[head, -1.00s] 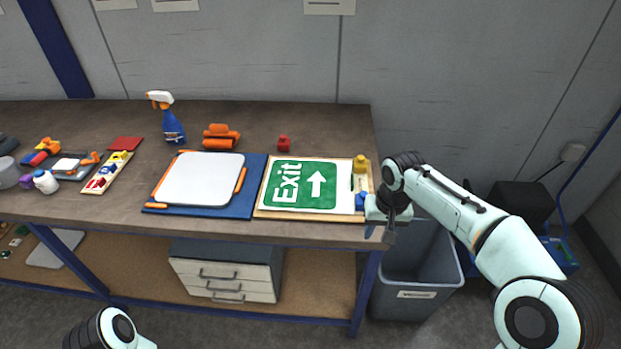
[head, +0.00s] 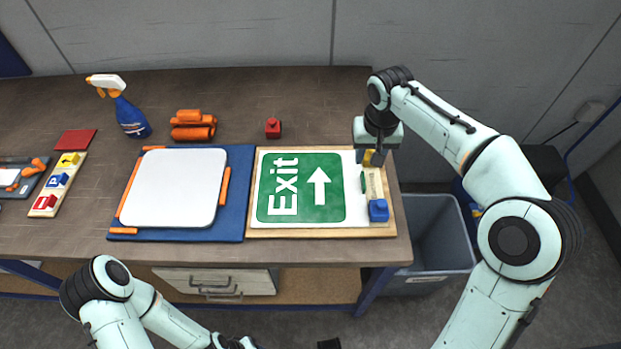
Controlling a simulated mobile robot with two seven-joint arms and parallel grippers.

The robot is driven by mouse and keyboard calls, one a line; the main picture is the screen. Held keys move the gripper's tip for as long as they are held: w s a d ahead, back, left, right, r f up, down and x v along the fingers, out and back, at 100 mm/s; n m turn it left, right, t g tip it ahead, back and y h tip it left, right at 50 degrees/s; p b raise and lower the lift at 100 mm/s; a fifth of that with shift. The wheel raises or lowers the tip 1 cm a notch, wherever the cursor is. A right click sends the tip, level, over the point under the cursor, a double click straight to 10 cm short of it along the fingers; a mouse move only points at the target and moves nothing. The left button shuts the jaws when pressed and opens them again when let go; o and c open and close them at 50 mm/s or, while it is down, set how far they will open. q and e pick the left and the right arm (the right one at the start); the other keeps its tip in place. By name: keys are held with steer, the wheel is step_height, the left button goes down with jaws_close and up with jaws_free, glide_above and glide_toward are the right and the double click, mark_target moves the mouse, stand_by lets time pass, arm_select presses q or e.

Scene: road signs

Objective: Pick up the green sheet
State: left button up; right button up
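The green sheet (head: 330,205), with a white "Exit" and an arrow, lies flat on a white sheet on a wooden board (head: 320,233) at the table's right end.
A blue mat (head: 240,185) with a white plate (head: 172,187) lies left of the board. Behind stand a spray bottle (head: 130,118), orange rolls (head: 193,127) and a red block (head: 272,128). A grey bin (head: 432,232) stands on the floor at the right.

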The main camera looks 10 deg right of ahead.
mark_target(364, 180)
steer(key=f, duration=1)
steer(key=shift+w+d+f+b, duration=0.25)
steer(key=shift+w+b, duration=0.1)
steer(key=shift+b, duration=0.05)
jaws_close()
